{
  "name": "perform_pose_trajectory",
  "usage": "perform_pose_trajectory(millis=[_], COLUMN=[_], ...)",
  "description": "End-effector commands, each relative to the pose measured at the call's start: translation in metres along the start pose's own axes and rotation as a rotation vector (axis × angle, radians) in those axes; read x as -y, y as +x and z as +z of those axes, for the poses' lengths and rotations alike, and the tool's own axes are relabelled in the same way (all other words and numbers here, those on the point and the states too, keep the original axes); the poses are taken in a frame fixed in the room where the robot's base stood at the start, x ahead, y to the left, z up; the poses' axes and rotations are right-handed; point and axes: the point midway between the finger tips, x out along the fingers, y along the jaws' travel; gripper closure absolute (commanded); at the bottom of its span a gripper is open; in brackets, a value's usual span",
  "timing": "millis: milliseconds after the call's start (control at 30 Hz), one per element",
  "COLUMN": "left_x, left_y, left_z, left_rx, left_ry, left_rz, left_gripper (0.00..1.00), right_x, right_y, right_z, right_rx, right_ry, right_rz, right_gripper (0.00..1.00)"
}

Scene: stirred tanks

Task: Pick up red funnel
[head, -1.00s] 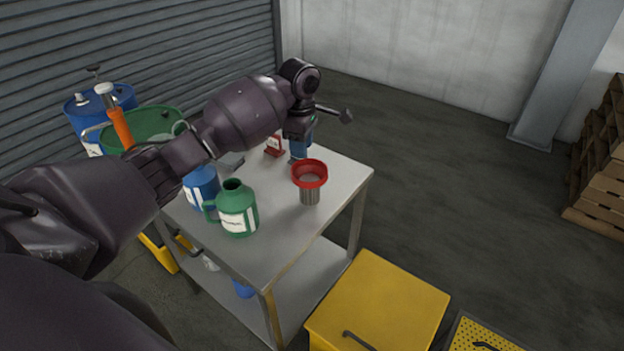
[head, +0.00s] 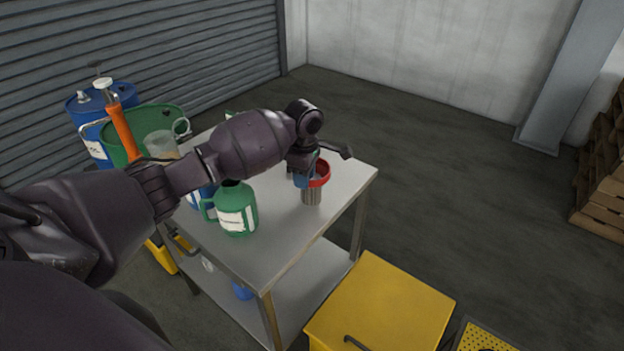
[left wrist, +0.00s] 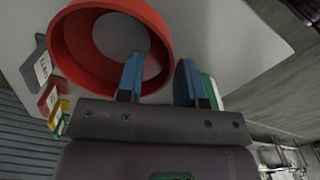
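The red funnel (head: 322,174) sits upright on a grey metal cylinder (head: 312,196) on the table, partly covered by my gripper in the head view. In the left wrist view the funnel (left wrist: 78,62) shows as a wide red ring with its opening towards the camera. My left gripper (head: 303,180) is at the funnel's near-left rim, and its blue fingers also show in the left wrist view (left wrist: 160,60). The fingers are apart, one over the funnel's opening and one outside the rim. Whether either touches the rim I cannot tell. My right gripper is not in view.
A green jug (head: 236,208) stands left of the funnel, with a blue container partly hidden behind it. The table (head: 275,245) is clear at its right corner. A yellow bin (head: 385,305) stands on the floor in front.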

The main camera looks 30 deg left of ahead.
Motion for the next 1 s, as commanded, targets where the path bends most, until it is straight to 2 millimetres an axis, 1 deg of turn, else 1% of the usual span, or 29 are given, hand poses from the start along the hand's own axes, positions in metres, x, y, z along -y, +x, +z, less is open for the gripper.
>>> perform_pose_trajectory(millis=[167,400,800,867,967,1000], left_x=[0.0,0.0,-0.001,-0.001,-0.001,-0.001], left_y=[-0.001,-0.001,-0.004,-0.008,-0.021,-0.028], left_z=[0.0,0.0,0.0,0.0,0.0,0.0], left_rx=[0.0,0.0,0.001,0.001,0.002,0.002], left_ry=[0.0,0.0,0.0,0.0,0.0,0.0], left_rz=[0.002,0.002,0.003,0.004,0.006,0.007], left_gripper=[0.66,1.0,1.0,1.0,1.0,1.0], right_x=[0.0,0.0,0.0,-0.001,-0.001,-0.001], right_y=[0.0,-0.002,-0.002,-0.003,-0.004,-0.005], right_z=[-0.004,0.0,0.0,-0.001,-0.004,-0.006], right_rx=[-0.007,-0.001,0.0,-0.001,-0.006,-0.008], right_ry=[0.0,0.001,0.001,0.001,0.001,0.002], right_rz=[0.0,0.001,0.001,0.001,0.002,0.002], right_gripper=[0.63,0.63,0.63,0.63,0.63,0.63])
